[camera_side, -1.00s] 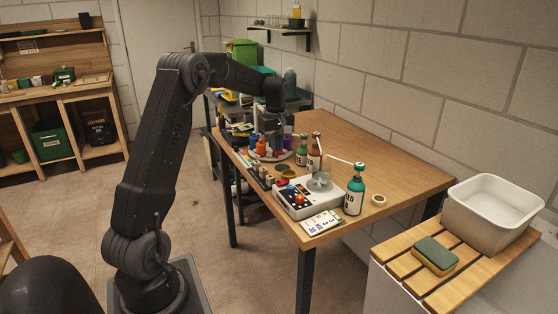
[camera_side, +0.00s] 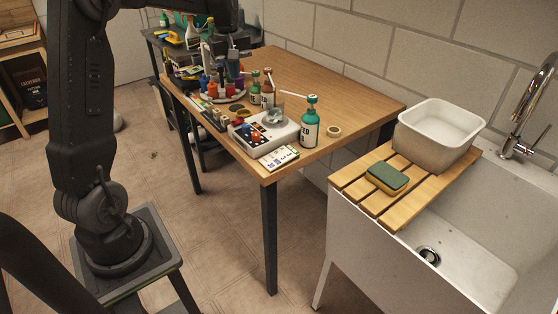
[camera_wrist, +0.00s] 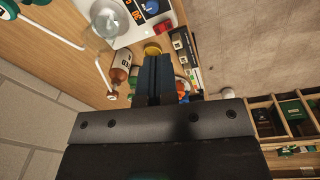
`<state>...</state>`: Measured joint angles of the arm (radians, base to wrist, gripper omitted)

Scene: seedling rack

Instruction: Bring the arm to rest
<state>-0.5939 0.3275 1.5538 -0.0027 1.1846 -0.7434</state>
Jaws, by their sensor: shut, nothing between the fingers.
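My gripper (camera_side: 234,74) hangs down over the far part of the wooden table (camera_side: 345,88), by a round tray of small coloured bottles. In the wrist view, its two dark blue fingers (camera_wrist: 153,72) lie together, shut with nothing between them. In that view a brown bottle (camera_wrist: 121,72) stands just left of the fingers. I cannot tell how high the fingertips are above the table.
A white device with a glass beaker (camera_side: 268,132) and a teal bottle (camera_side: 310,127) stand at the table's front. A tape roll (camera_side: 334,131) lies beside them. A sponge (camera_side: 387,178) and white basin (camera_side: 437,135) rest on slats over the sink. The table's right side is bare.

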